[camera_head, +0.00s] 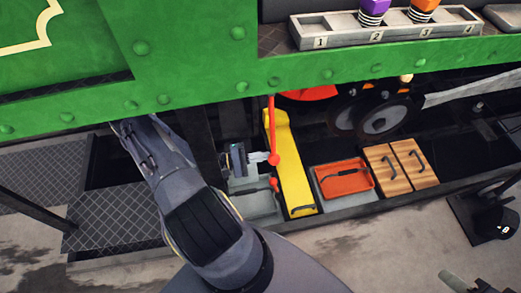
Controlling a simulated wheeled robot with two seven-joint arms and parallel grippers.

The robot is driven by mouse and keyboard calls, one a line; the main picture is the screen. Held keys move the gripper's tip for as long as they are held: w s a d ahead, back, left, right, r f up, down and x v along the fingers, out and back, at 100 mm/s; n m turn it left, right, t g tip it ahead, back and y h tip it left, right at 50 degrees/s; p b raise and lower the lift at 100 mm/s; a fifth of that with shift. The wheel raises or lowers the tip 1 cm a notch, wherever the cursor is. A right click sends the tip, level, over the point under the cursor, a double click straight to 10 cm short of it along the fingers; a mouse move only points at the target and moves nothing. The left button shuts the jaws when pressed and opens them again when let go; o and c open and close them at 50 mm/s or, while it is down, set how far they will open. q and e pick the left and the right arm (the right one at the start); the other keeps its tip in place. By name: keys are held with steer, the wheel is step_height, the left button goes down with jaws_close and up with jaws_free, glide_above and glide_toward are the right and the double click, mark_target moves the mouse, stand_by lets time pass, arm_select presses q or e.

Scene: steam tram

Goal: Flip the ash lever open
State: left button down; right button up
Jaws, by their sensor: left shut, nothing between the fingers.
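A red lever with a round red knob (274,160) hangs down below the green side of the tram, left of a yellow panel. A smaller red handle (273,184) sits just below it by a grey box (262,205). No label shows which one is the ash lever. My left gripper (122,126) is shut and empty, well left of both, at the lower edge of the green side. Its tips are partly in shadow, and I cannot tell whether they touch the edge. I do not see my right gripper.
A yellow panel (288,160), a red tray (343,180) and wooden lids with black handles (400,163) lie to the right. The green riveted side (190,60) overhangs from above. A dark post (197,135) stands between my left gripper and the levers. Checkered steps (115,215) lie at left.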

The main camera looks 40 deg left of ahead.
arm_select(q)
steer(key=v, duration=0.7)
steer(key=w+a+b, duration=0.1)
steer(key=a, duration=0.2)
steer(key=w+a+f+m, duration=0.1)
steer(key=a, duration=0.2)
steer(key=w+a+f+m+b, duration=0.1)
steer(key=a, duration=0.2)
steer(key=shift+f+b, duration=0.2)
steer(key=shift+b, duration=0.15)
steer(key=shift+w+r+m, duration=0.15)
steer(key=shift+w+m, duration=0.15)
steer(key=w+d+r+b, duration=0.1)
steer(key=w+d, duration=0.4)
steer(key=d, duration=0.4)
steer(key=shift+d+r+b, duration=0.3)
steer(key=shift+r+b, duration=0.05)
steer(key=shift+w, duration=0.15)
